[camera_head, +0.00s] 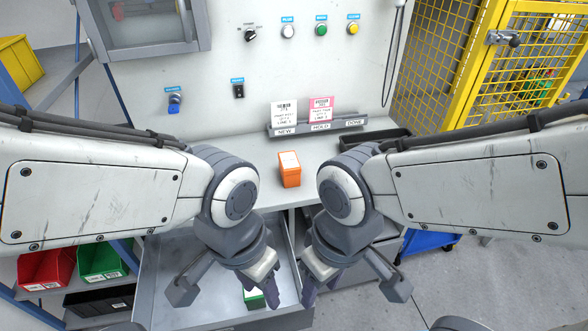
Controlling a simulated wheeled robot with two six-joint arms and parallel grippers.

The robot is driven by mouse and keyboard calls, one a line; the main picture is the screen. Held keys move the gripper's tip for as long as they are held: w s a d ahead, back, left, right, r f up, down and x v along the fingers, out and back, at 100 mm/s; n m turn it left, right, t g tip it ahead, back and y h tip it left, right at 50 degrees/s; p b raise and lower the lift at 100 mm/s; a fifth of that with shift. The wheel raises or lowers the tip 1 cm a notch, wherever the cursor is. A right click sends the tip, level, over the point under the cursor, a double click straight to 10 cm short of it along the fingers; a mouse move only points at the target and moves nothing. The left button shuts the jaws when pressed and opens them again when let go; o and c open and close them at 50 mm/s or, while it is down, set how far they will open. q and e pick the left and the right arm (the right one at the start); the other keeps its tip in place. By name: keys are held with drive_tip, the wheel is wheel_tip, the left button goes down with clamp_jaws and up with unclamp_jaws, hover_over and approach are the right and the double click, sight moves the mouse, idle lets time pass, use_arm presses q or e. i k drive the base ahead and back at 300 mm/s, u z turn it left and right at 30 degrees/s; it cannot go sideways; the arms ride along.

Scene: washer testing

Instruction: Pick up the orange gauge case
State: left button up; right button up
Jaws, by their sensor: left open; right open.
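The orange gauge case (290,176) is a small orange box with a white top. It stands on the grey worktop near its front edge, between my two wrists in the picture. My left gripper (225,287) is open and hangs over the pulled-out drawer, in front of and to the left of the case. My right gripper (352,287) is open and points down, in front of and to the right of the case. Both grippers are apart from the case and hold nothing visible.
The open drawer (160,270) holds a green case (254,298), partly hidden by my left gripper. A card rack (317,125) with two cards and a black tray (375,138) stand behind the orange case. Red (45,269) and green (100,261) bins sit lower left.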

sight(289, 168)
drive_tip(key=u, duration=2.55)
drive_tip(key=k, duration=0.9)
drive_tip(key=z, duration=1.35)
drive_tip(key=i, duration=0.5)
drive_tip(key=u, duration=0.05)
